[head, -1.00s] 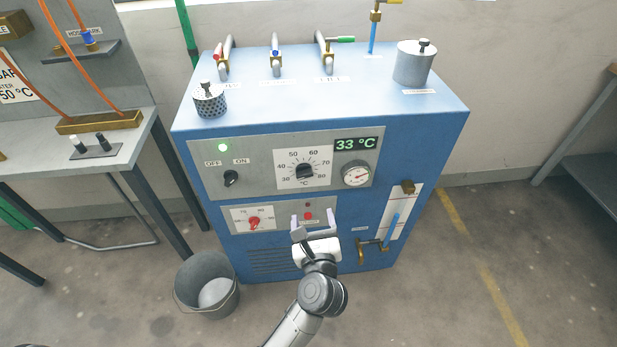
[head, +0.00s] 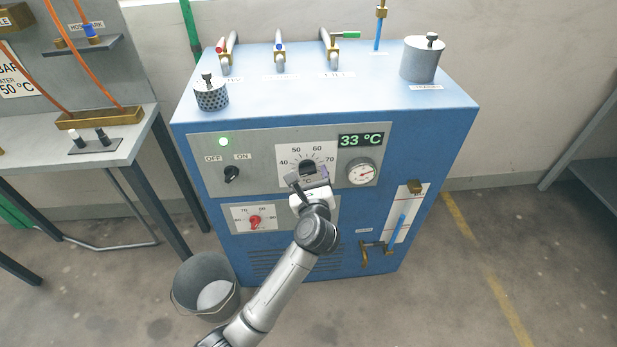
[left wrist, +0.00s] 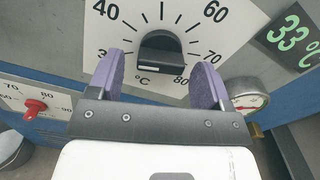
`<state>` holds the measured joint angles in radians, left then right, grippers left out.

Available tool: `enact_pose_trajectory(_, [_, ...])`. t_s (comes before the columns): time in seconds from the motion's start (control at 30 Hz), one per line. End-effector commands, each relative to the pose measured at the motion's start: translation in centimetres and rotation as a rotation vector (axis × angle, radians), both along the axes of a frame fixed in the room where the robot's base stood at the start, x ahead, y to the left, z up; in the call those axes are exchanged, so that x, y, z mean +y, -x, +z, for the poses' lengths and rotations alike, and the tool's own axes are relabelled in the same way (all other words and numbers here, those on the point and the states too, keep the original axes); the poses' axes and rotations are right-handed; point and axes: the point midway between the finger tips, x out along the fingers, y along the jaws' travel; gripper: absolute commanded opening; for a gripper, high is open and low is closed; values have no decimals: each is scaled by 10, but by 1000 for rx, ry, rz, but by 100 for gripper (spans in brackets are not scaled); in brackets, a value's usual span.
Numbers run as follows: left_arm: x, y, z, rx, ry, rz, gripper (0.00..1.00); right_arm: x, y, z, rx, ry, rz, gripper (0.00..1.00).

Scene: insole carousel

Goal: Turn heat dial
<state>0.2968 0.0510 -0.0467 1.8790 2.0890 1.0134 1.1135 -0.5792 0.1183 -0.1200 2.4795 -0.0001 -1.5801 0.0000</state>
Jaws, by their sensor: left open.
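The heat dial is a black knob (left wrist: 160,52) on a white scale plate (left wrist: 120,22) marked in °C, on the front of the blue machine (head: 400,140). In the head view the knob (head: 307,167) is partly hidden by my left gripper (head: 307,178). In the left wrist view the gripper (left wrist: 157,80) is open, with its two purple fingers apart and the knob showing between and beyond them. Contact with the knob cannot be told. The display (head: 361,141) reads 33 °C. My right gripper is not in view.
An OFF/ON switch (head: 232,174) with a lit green lamp (head: 224,141) is left of the dial. A gauge (head: 361,172) is to its right. A red knob (head: 255,222) sits below. A bucket (head: 205,285) stands on the floor.

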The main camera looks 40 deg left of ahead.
Motion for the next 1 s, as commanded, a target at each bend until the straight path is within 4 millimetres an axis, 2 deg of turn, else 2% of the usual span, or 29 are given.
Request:
enact_pose_trajectory(0.2, [9,-8,0,0,-1,1,72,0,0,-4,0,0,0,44])
enact_pose_trajectory(0.53, [9,-8,0,0,0,1,71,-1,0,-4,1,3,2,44])
enact_pose_trajectory(1.0, [9,-8,0,1,-1,1,26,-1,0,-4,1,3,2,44])
